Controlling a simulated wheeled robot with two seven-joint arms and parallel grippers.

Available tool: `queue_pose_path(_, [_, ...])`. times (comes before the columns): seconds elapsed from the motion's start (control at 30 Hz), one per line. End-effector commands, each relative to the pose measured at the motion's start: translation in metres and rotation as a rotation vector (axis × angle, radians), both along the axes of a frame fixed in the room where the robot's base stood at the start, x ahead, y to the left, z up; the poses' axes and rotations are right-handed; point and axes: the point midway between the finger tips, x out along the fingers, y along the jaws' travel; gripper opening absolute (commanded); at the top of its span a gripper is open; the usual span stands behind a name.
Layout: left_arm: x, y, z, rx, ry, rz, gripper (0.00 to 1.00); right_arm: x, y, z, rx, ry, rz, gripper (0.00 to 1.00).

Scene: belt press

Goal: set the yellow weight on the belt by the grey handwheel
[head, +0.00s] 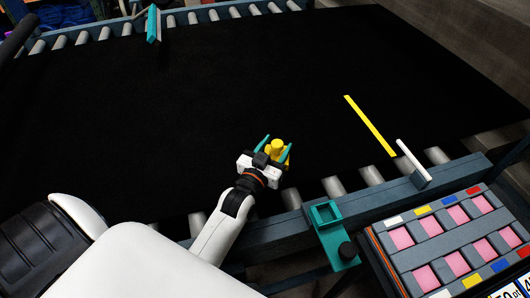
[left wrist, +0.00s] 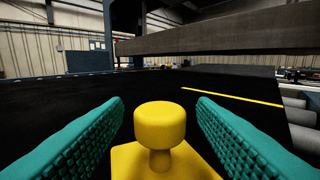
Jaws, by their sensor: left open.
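The yellow weight (head: 277,146) has a round knob on a wider base and stands on the black belt (head: 180,110), near its front edge. My left gripper (head: 275,150) is at the weight, with its teal fingers open on either side of it. In the left wrist view the weight (left wrist: 160,122) stands upright between the ribbed fingers, with gaps beside the knob. The fingers' contact with the base cannot be told. No grey handwheel can be made out in either view. My right gripper is not in view.
A yellow stripe (head: 370,125) lies on the belt to the right. A teal bracket (head: 330,225) with a dark knob (head: 347,250) and a white lever (head: 411,158) are on the front rail. A panel with pink pads (head: 457,215) stands front right. The belt's middle is bare.

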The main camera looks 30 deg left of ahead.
Motion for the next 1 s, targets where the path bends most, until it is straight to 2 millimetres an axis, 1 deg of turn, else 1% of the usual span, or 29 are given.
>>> queue_pose_path(0.07, [-0.016,-0.001,-0.004,0.000,0.003,0.000,0.52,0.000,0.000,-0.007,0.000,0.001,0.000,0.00])
queue_pose_path(0.3, [-0.069,-0.004,-0.005,0.000,0.004,-0.001,0.52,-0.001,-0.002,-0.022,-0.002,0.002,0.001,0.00])
queue_pose_path(0.4, [-0.086,-0.005,-0.003,0.000,0.002,-0.001,0.52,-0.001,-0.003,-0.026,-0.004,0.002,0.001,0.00])
queue_pose_path(0.5, [-0.098,-0.006,-0.003,0.000,0.002,-0.001,0.52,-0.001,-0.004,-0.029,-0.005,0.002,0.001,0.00])
queue_pose_path(0.67, [-0.107,-0.006,-0.001,0.000,0.001,-0.001,0.52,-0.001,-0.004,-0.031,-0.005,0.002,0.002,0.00])
queue_pose_path(1.0, [-0.108,-0.006,0.000,0.000,0.000,0.000,0.52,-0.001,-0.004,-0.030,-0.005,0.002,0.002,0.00])
